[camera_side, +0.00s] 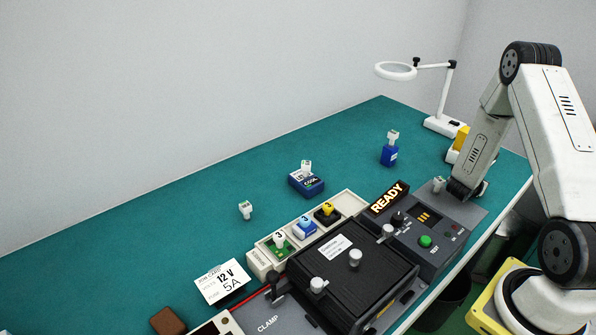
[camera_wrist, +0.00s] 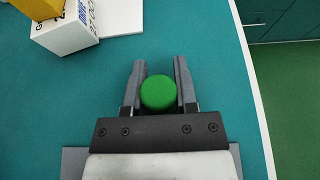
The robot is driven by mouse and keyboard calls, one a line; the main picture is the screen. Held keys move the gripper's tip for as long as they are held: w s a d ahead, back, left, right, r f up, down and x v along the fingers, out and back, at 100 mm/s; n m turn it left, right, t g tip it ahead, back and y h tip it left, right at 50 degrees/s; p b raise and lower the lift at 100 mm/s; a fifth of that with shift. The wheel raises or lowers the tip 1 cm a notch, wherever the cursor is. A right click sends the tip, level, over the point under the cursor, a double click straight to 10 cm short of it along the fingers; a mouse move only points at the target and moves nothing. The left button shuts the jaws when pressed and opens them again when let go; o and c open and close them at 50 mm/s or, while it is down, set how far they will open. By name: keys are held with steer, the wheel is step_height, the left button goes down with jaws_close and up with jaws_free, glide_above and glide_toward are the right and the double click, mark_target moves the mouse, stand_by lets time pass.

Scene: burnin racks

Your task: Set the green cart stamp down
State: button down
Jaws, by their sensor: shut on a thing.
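The green cart stamp shows as a round green top (camera_wrist: 158,93) in the wrist view. My gripper (camera_wrist: 157,72) is shut on it, one grey finger on each side. The green top hides whatever part of the stamp is below it, and I cannot tell whether it touches the teal mat (camera_wrist: 60,105). In the side view the end of my arm is low at the right end of the bench, behind the grey test unit (camera_side: 440,245). The stamp cannot be made out there.
A yellow-and-white box (camera_wrist: 72,30) stands at upper left in the wrist view. A magnifier lamp (camera_side: 445,122) and a blue block (camera_side: 389,155) stand nearby. The bench edge (camera_wrist: 250,80) is close on the right. Teal mat is clear around the stamp.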

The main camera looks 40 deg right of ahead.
steer(key=shift+f, duration=0.1)
steer(key=shift+c, duration=1.9)
jaws_free()
steer(key=v, duration=1.2)
steer(key=shift+d, duration=0.1)
steer(key=shift+r, duration=0.2)
